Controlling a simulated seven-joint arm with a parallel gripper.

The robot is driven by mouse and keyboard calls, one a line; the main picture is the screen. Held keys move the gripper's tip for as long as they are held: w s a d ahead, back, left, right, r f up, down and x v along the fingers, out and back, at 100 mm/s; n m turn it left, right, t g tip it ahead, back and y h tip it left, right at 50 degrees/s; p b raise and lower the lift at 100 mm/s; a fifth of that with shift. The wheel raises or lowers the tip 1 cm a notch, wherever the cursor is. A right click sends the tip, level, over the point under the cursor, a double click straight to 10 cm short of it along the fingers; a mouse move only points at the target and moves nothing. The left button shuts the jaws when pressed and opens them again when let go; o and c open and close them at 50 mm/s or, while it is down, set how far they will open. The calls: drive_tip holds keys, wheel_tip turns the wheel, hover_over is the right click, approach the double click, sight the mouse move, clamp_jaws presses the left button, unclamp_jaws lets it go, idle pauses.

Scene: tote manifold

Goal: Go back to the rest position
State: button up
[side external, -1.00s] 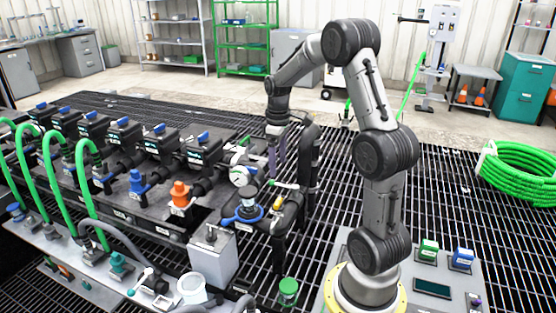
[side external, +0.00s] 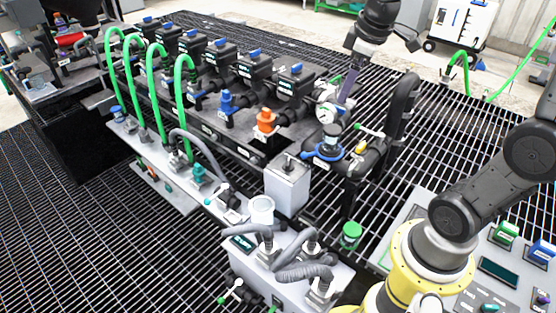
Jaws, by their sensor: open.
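My gripper (side external: 347,88) hangs at the upper middle of the side external view, pointing down with slim purple-grey fingers. It is open, and nothing shows between the fingers. It appears just right of and above the round white pressure gauge (side external: 326,114) on the manifold; I cannot tell the exact gap. My wrist rises to the top edge, and part of my arm is out of frame.
Near the gripper stand a thick black pipe (side external: 401,105), a blue handwheel (side external: 328,153) and an orange valve (side external: 265,122). Several black valve blocks with blue tops line the manifold. Green hoses (side external: 184,95) arch at left. A control panel (side external: 497,268) is at lower right.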

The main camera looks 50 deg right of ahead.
drive_tip(key=s+a+r+t, duration=0.2)
drive_tip(key=s+a, duration=0.6)
drive_tip(key=a, duration=0.1)
drive_tip(key=s+a+f+m+y, duration=0.1)
drive_tip(key=s+f+m, duration=0.2)
drive_tip(key=s, duration=0.3)
drive_tip(key=shift+s+a+f, duration=0.2)
drive_tip(key=shift+a+f, duration=0.2)
drive_tip(key=shift+f, duration=0.15)
